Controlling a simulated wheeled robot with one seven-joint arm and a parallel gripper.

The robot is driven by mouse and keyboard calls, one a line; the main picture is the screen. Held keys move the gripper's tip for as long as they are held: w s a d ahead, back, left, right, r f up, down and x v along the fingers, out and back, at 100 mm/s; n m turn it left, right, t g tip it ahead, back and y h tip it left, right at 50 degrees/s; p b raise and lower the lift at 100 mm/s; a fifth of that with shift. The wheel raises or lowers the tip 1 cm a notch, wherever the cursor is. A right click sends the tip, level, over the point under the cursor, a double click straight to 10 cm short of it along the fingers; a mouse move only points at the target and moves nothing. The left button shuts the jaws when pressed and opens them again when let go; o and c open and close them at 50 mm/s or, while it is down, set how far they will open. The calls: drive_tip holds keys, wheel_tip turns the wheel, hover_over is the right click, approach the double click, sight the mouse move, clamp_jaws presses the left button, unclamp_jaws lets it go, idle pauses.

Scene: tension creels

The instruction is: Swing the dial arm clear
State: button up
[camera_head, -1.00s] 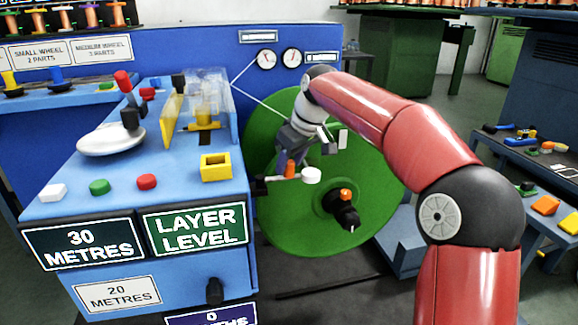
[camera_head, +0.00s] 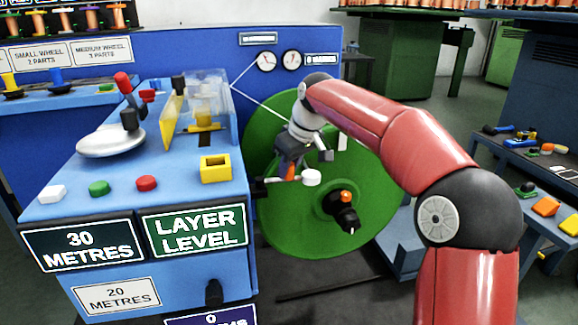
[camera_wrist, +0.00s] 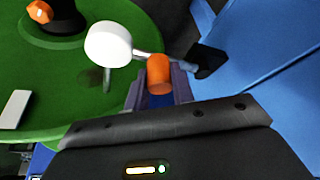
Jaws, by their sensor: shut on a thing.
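The dial arm (camera_head: 272,180) is a thin rod reaching from a dark block on the blue machine, with a white round end (camera_head: 311,177). In the wrist view the white end (camera_wrist: 108,43) stands over the green wheel. An orange grip (camera_wrist: 159,75) rises from the rod near its middle. My gripper (camera_wrist: 158,92) has its fingers on both sides of the orange grip and is shut on it. In the head view my gripper (camera_head: 287,168) partly hides the grip and rod. The arm lies across the face of the green wheel (camera_head: 285,235).
The blue console (camera_head: 120,195) with buttons and a yellow open box (camera_head: 215,168) stands close on the left. The wheel's black hub (camera_head: 341,208) with an orange knob projects to the lower right of the dial arm. A side table (camera_head: 545,185) holds loose parts.

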drive_tip(key=shift+s+a+m+t+h, duration=0.2)
drive_tip(key=shift+s+m+h, duration=0.3)
drive_tip(key=shift+s+m, duration=0.7)
drive_tip(key=shift+s+a+m+t+h, duration=0.15)
drive_tip(key=shift+s+m+t+h, duration=0.3)
drive_tip(key=shift+m, duration=1.35)
drive_tip(key=shift+s+a+m+t+h, duration=0.15)
drive_tip(key=shift+s+m+h, duration=0.4)
drive_tip(key=shift+s+m, duration=0.7)
drive_tip(key=shift+w+m, duration=0.25)
drive_tip(key=o, duration=1)
drive_tip(key=shift+r, duration=0.15)
